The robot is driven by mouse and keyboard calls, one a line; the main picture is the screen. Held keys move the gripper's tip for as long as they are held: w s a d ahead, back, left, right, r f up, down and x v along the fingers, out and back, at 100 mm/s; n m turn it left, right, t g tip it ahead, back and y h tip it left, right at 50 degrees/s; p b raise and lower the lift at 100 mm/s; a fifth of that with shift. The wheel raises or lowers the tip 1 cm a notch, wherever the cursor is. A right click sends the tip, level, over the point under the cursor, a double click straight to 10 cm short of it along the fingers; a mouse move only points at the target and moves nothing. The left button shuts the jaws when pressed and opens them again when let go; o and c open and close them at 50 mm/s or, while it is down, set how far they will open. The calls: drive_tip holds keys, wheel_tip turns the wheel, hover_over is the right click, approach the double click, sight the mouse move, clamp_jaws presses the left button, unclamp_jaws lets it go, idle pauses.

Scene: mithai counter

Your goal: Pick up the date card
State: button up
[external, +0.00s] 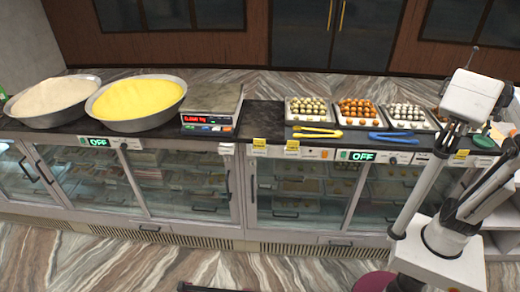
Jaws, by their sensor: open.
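No card can be read as the date card in this view. Small yellow cards stand along the counter's front edge: one (260,144) left of the yellow tongs, one (292,146) just below them, and one (460,155) by my arm. A small white card or label (226,149) is on the edge below the scale. My arm rises at the right and partly covers the counter there. I cannot make out my gripper; part of the arm runs to the right picture edge.
Two wide bowls, one with pale powder (38,112) and one with yellow powder (140,118), stand left of a scale (212,108). Sweet trays (310,119) stand at the back right. Yellow tongs (318,132) and blue tongs (390,137) lie in front. Dark counter between scale and trays is clear.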

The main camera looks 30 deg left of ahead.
hover_over(462, 154)
drive_tip(key=f, duration=0.5)
drive_tip(key=w+f, duration=0.1)
drive_tip(key=f, duration=0.1)
drive_tip(key=shift+d+f, duration=0.2)
drive_tip(key=shift+f, duration=0.05)
drive_tip(key=shift+s+f+p, duration=0.15)
drive_tip(key=shift+f+p, duration=0.15)
drive_tip(key=shift+f, duration=1.2)
drive_tip(key=shift+s+f+p, duration=0.1)
drive_tip(key=shift+f+p, duration=0.15)
drive_tip(key=shift+f, duration=1.2)
drive_tip(key=c, duration=1)
